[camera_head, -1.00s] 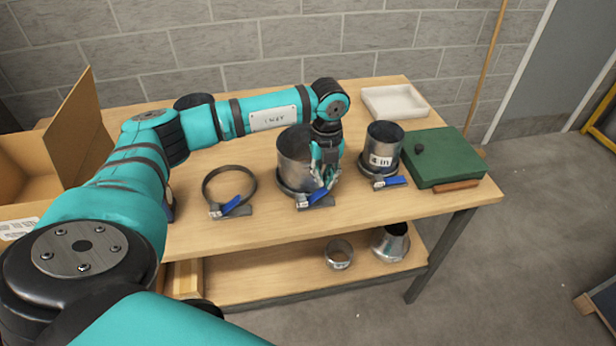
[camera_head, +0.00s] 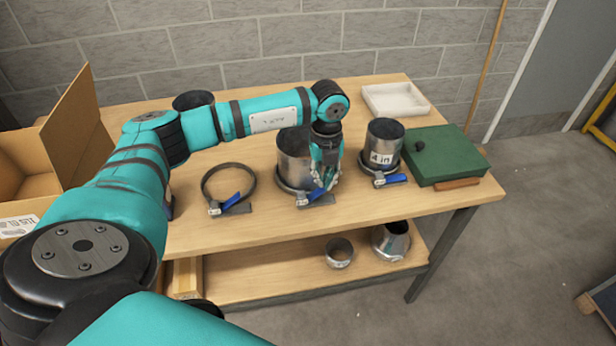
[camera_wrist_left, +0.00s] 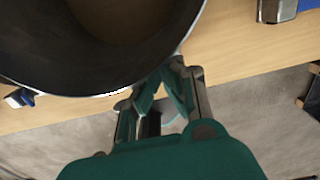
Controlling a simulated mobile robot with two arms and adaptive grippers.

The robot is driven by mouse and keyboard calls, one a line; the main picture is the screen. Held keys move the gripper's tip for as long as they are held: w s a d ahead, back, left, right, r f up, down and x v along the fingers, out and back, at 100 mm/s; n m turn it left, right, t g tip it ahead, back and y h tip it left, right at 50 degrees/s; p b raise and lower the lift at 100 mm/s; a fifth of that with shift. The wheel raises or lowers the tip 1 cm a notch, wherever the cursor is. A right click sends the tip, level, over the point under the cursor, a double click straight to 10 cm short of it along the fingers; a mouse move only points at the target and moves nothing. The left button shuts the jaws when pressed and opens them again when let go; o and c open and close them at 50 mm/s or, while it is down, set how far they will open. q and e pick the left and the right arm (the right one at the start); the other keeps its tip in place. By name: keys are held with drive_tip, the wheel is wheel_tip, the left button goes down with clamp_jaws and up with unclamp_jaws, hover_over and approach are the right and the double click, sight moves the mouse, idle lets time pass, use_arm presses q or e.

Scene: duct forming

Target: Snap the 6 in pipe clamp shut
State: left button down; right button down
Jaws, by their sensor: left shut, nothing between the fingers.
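The middle pipe (camera_head: 292,150) stands upright in a ring clamp with a blue lever (camera_head: 316,199) at its front; I take this for the 6 in clamp, though no label shows on it. My left gripper (camera_head: 325,184) is shut and empty, pointing down right at the pipe's front, just above the lever. It hides part of the clamp, so I cannot tell whether the latch is closed. In the left wrist view the gripper (camera_wrist_left: 172,72) is beside the dark round pipe rim (camera_wrist_left: 110,92). My right gripper is not in view.
A "4 in" pipe (camera_head: 385,138) with a blue-levered clamp (camera_head: 390,180) stands close on the right. An empty ring clamp (camera_head: 228,187) lies to the left. A green case (camera_head: 445,155), white tray (camera_head: 395,101) and cardboard box (camera_head: 40,160) edge the table. Metal fittings (camera_head: 339,252) sit on the lower shelf.

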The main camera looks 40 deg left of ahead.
sight(324, 189)
use_arm(q)
drive_tip(key=shift+f+b, duration=1.35)
drive_tip(key=shift+f, duration=0.65)
drive_tip(key=shift+r+p, duration=2.85)
drive_tip(key=shift+r, duration=1.25)
drive_tip(key=shift+f, duration=0.1)
